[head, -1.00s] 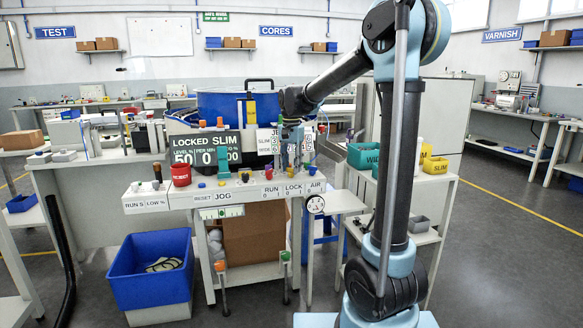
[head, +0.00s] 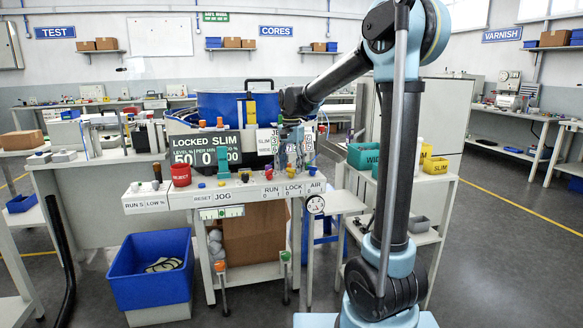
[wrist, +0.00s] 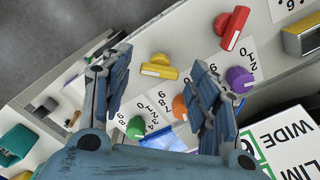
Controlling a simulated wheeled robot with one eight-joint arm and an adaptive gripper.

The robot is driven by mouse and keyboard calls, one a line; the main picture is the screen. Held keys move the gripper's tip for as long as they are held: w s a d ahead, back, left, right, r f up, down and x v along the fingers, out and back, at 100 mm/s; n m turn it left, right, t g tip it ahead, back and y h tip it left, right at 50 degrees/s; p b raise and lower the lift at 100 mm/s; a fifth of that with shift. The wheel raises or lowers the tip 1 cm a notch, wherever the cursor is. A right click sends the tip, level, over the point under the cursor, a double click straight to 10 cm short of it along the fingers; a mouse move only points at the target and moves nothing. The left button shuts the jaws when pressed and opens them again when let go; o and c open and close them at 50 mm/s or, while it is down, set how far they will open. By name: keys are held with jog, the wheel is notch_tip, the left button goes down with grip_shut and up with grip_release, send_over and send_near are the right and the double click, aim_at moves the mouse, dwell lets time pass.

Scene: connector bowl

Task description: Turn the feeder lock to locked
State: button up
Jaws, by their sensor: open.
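The LOCK label (head: 293,188) is on the front edge of the feeder's control panel in the head view, right of the RUN label. My gripper (head: 293,150) is low over the panel behind this label and partly hides the controls there. In the wrist view my gripper (wrist: 160,68) is open, with a finger on each side. A yellow bar handle (wrist: 159,67) lies between the fingertips, apart from both; it appears to be the feeder lock, but its label is not readable.
A red bar handle (wrist: 231,27) is above right of the yellow one. A purple dial (wrist: 240,80), an orange dial (wrist: 180,106) and a green dial (wrist: 135,128) lie close to the fingers. The blue bowl (head: 222,105) stands behind the panel.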

jog(key=shift+r, duration=0.15)
notch_tip(320, 180, up, 12)
jog(key=shift+f, duration=0.2)
dwell(0.5)
jog(key=s+d+f+n, duration=0.2)
jog(key=s+d+f, duration=0.2)
jog(key=s+d, duration=0.5)
jog(key=s+d+f+n, duration=0.1)
jog(key=s+d+f, duration=0.3)
jog(key=s+f, duration=0.3)
jog(key=s+d+f+n+t, duration=0.1)
jog(key=s+d+f, duration=0.3)
jog(key=s+f, duration=0.4)
jog(key=s+d+f+n+t, duration=0.1)
jog(key=s+d+f, duration=0.3)
jog(key=s+f, duration=0.4)
jog(key=shift+s+d+n, duration=0.25)
jog(key=shift+s+n, duration=0.1)
jog(key=shift+n, duration=0.25)
